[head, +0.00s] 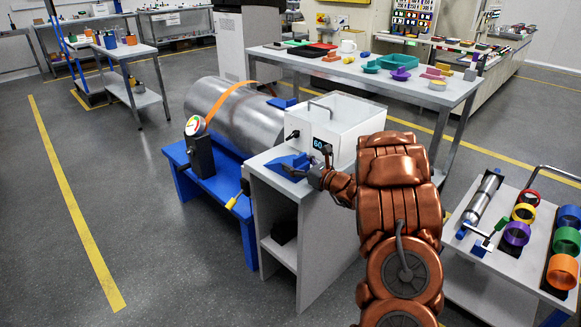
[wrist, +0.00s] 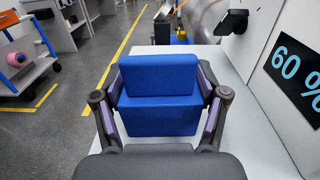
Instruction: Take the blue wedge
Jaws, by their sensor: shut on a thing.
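The blue wedge (wrist: 160,108) is between the two fingers of my gripper (wrist: 160,100) in the wrist view, with a finger against each side. In the head view the blue wedge (head: 288,166) shows at the left of my gripper (head: 308,172), over the top of a grey cabinet (head: 290,188). My gripper is shut on the wedge. I cannot tell whether the wedge rests on the cabinet top or is slightly above it.
A white box (head: 335,118) with a "60" display stands on the cabinet, close behind the gripper. A large metal cylinder (head: 235,110) lies on a blue stand (head: 215,190) to the left. A cart (head: 480,262) with coloured rings is at right. Floor at left is clear.

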